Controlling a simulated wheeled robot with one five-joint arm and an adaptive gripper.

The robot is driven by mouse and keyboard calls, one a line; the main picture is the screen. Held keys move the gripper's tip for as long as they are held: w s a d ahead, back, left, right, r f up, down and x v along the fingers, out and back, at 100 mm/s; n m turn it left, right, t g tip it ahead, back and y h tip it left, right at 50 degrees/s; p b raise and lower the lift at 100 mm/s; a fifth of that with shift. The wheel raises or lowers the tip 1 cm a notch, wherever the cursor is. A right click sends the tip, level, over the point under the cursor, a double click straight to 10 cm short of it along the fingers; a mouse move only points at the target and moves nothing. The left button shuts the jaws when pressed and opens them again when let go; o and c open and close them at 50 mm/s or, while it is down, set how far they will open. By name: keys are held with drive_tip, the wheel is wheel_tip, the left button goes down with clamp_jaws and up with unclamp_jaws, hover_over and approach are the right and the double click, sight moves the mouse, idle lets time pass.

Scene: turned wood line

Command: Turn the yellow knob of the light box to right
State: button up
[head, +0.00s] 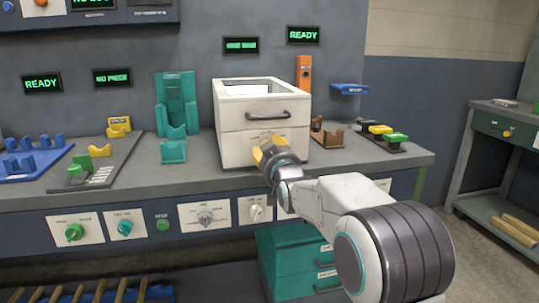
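The white box (232,143), which I take to be the light box, stands on the grey bench with an open top and a dark handle on its front. A label shows low on its front, just above my gripper (268,154). Yellow shows at the gripper's end, right in front of the box's lower front. I cannot tell if this is the knob or part of the fingers. The gripper hides that spot, so contact and finger opening are unclear. Another yellow knob (507,133) sits on the green drawer unit at the far right.
Left of the box stand a teal fixture (176,100) and a teal cradle (174,151). A brown cradle (327,138) and several coloured blocks (396,138) are to its right. Knobs line the bench front, including a green one (74,232). Teal drawers (290,260) are below.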

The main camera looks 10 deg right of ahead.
drive_tip(key=shift+r+m+b, duration=0.2)
drive_tip(key=shift+m+b, duration=0.7)
drive_tip(key=shift+m, duration=0.75)
drive_tip(key=shift+r+m+b, duration=0.15)
drive_tip(key=shift+m+b, duration=0.75)
drive_tip(key=shift+m, duration=0.75)
drive_tip(key=shift+f+m+b, duration=0.1)
drive_tip(key=shift+m+b, duration=1.75)
drive_tip(key=shift+m, duration=0.75)
drive_tip(key=shift+d+m+b, duration=0.1)
drive_tip(key=shift+m+b, duration=0.2)
drive_tip(key=shift+m, duration=0.1)
drive_tip(key=o, duration=0.9)
drive_tip(key=shift+o, duration=1.4)
drive_tip(key=shift+f, duration=0.2)
drive_tip(key=s, duration=1.2)
